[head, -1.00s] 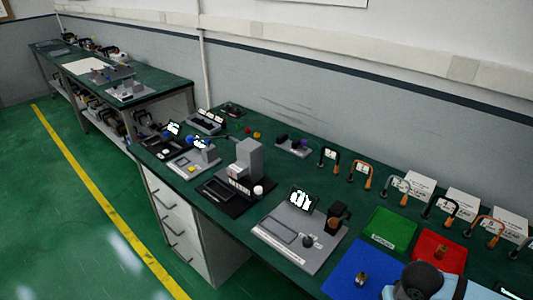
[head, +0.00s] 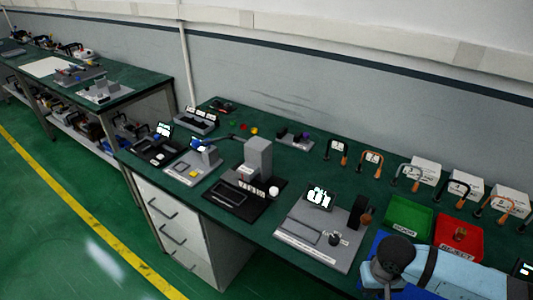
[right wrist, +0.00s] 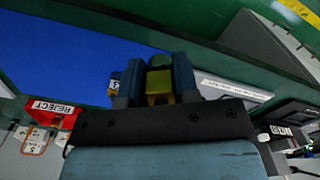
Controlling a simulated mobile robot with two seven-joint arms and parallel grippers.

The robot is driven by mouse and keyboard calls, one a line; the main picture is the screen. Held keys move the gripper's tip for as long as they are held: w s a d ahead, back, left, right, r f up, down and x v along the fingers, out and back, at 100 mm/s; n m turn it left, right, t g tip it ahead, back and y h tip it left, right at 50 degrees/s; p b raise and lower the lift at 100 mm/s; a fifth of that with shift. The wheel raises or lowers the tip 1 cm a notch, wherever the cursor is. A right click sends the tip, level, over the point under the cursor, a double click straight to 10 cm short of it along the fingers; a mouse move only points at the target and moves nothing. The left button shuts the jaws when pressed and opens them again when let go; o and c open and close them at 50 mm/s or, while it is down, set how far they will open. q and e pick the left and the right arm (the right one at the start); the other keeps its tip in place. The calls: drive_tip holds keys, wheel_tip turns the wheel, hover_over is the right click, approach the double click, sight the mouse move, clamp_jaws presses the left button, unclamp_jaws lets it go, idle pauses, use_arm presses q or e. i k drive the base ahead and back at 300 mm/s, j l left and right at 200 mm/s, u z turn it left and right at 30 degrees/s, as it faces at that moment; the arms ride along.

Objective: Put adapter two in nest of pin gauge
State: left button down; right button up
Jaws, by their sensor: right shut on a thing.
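My right gripper (right wrist: 158,82) is shut on a small brass-coloured adapter (right wrist: 160,88) with a green top, seen between its fingers in the right wrist view. In the head view my right arm comes in at lower right, its hand (head: 382,278) over the blue mat; the fingertips and held adapter are hidden there. I cannot read whether it is adapter two. A grey gauge station (head: 290,234) with a lit screen, a black upright and a small round fixture stands left of the hand. I cannot tell which station is the pin gauge. My left gripper is not in view.
A green tray (head: 400,222) and a red reject tray (head: 442,240) holding a brass piece (head: 460,233) lie behind my arm. Handled gauges and white boxes (head: 466,186) line the back right. A grey column on a black base (head: 225,201) stands further left.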

sight(181, 168)
drive_tip(key=i+j+z, duration=0.1)
drive_tip(key=j, duration=0.5)
drive_tip(key=i+j+z, duration=0.1)
drive_tip(key=j, duration=0.55)
drive_tip(key=i+j+z, duration=0.1)
drive_tip(key=j, duration=0.55)
drive_tip(key=i+j, duration=0.1)
drive_tip(key=j, duration=0.35)
drive_tip(key=i+j+z, duration=0.15)
drive_tip(key=j, duration=0.8)
drive_tip(key=i+j+z, duration=0.1)
drive_tip(key=j, duration=0.35)
drive_tip(key=i+j, duration=0.15)
drive_tip(key=j, duration=0.15)
drive_tip(key=i+j+z, duration=0.1)
drive_tip(key=i+j, duration=0.25)
drive_tip(key=j, duration=0.25)
drive_tip(key=i+j+z, duration=0.15)
drive_tip(key=i+j, duration=0.15)
drive_tip(key=i+z, duration=0.1)
